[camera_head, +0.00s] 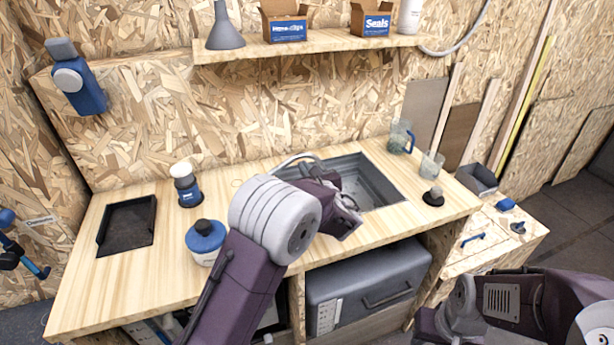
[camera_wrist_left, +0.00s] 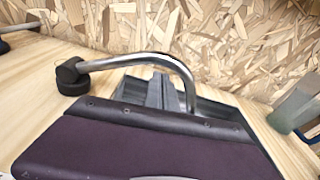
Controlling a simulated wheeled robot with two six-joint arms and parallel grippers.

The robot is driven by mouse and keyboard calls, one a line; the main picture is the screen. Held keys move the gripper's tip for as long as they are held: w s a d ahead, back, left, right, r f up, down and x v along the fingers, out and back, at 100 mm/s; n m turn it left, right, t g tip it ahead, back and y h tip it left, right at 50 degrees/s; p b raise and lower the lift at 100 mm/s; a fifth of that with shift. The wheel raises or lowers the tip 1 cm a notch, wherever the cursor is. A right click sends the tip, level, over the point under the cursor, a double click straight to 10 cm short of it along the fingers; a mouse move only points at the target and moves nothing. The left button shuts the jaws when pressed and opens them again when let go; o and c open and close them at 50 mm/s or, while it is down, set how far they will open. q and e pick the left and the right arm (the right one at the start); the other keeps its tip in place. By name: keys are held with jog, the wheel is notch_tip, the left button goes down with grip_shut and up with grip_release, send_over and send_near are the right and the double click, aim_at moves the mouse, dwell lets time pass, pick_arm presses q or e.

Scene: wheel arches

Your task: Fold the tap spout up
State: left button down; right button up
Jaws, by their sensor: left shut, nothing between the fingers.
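The chrome tap spout (camera_wrist_left: 135,61) bends out from a black round base (camera_wrist_left: 72,78) on the worktop, and its end turns down over the sink. In the head view, a short curved part of the spout (camera_head: 296,158) shows behind my left arm; the rest is hidden. My left gripper (camera_head: 350,207) is over the left part of the grey sink (camera_head: 375,180), shut and empty. In the left wrist view, its grey fingers (camera_wrist_left: 164,92) show beneath the arch of the spout. I cannot tell whether they touch it. My right gripper is out of view; only part of my right arm shows.
A blue-and-white tub (camera_head: 205,243) and a blue-and-white bottle (camera_head: 186,185) stand left of my left arm. A black tray (camera_head: 127,224) lies farther left. A shelf (camera_head: 300,47) with boxes hangs above.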

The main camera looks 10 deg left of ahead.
pick_arm(q)
jog(key=shift+r, duration=0.2)
jog(key=shift+r, duration=0.15)
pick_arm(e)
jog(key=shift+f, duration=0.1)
